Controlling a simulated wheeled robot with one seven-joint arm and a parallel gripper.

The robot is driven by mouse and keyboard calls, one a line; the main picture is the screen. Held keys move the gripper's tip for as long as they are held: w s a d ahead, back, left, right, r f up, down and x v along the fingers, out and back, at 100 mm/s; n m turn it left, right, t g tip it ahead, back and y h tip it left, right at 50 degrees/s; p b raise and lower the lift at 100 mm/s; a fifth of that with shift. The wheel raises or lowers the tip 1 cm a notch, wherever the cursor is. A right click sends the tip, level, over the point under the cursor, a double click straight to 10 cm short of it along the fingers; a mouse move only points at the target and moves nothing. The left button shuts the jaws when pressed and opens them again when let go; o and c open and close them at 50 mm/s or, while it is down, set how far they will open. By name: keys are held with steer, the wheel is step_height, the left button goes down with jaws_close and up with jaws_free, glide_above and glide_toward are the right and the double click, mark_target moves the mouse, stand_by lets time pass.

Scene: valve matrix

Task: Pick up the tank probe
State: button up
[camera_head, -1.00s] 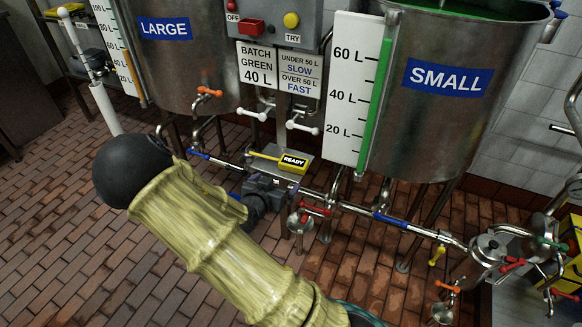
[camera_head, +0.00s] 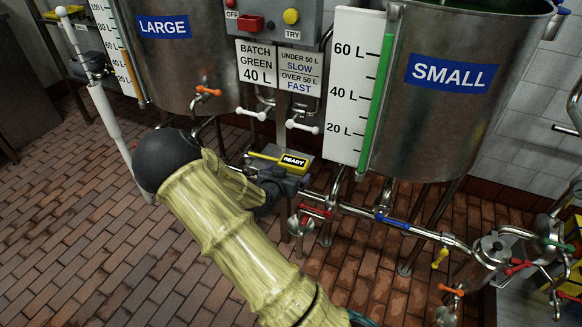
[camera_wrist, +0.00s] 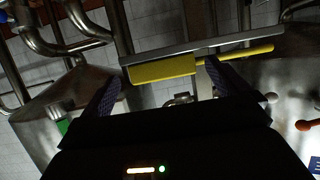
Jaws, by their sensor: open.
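The yellow device with a black READY label (camera_head: 292,162), which looks like the tank probe, lies on a small metal shelf between the two tanks. Its thin yellow rod points left in the head view. In the wrist view its yellow body (camera_wrist: 160,70) crosses ahead of my fingers, with the rod running to the right. My gripper (camera_head: 288,183) is just in front of and below it in the head view, partly hidden by my arm. In the wrist view my gripper (camera_wrist: 163,84) is open, with the yellow body across the gap between the fingertips. Contact cannot be told.
The LARGE tank (camera_head: 180,70) and SMALL tank (camera_head: 430,110) stand behind. White-handled valves (camera_head: 302,125) sit above the shelf. A pipe with a blue band (camera_head: 392,221) and red valve handles (camera_head: 315,211) run to the right. Open brick floor (camera_head: 70,240) lies left.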

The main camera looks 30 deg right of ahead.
steer(key=shift+w+d+f, duration=0.25)
steer(key=shift+w+d, duration=0.15)
steer(key=shift+c, duration=0.2)
steer(key=c, duration=0.9)
steer(key=shift+r, duration=0.15)
step_height(320, 180, up, 18)
steer(key=p, duration=0.6)
